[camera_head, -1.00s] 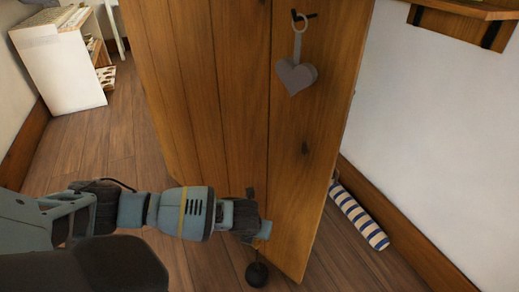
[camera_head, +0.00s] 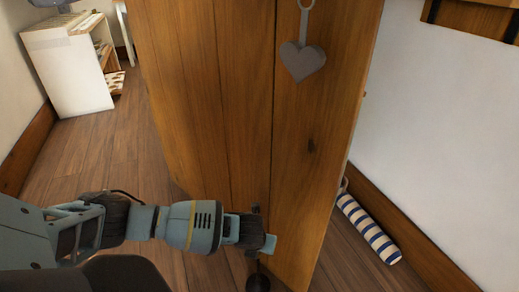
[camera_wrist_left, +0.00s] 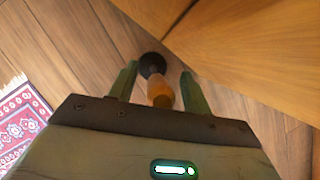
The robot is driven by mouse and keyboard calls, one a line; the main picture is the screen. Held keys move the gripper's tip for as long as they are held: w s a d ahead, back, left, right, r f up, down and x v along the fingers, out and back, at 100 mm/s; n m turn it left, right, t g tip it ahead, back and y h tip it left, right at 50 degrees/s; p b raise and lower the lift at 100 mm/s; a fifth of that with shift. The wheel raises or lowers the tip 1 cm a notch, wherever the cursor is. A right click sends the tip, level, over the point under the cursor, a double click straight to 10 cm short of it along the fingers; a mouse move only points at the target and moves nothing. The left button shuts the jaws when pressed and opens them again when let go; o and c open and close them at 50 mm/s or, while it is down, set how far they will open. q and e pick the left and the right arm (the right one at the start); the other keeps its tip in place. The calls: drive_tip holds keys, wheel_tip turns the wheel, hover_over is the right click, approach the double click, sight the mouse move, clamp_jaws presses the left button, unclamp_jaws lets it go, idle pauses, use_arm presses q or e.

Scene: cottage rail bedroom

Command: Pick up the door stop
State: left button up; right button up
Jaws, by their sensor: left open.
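The door stop (camera_wrist_left: 160,93), with an orange-brown wooden part and a dark round end (camera_wrist_left: 152,64), shows between the fingers of my left gripper (camera_wrist_left: 158,74) in the left wrist view. The gripper is open, one finger on each side; I cannot tell whether either touches it. In the head view only a dark part of the door stop (camera_head: 258,283) shows, low at the bottom edge and just below my left gripper (camera_head: 262,238). My gripper and the frame edge hide the rest. My right gripper is not in view.
A wooden door (camera_head: 230,110) with a grey heart hanger (camera_head: 302,60) stands close beside the gripper. A striped roll (camera_head: 368,230) lies on the floor by the right wall. A white shelf (camera_head: 68,70) stands back left. A red rug (camera_wrist_left: 22,125) lies to the left.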

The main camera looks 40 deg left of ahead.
use_arm(q)
drive_tip(key=shift+r, duration=0.1)
clamp_jaws()
idle(1.2)
drive_tip(key=shift+w+r, duration=0.1)
drive_tip(key=shift+w, duration=0.05)
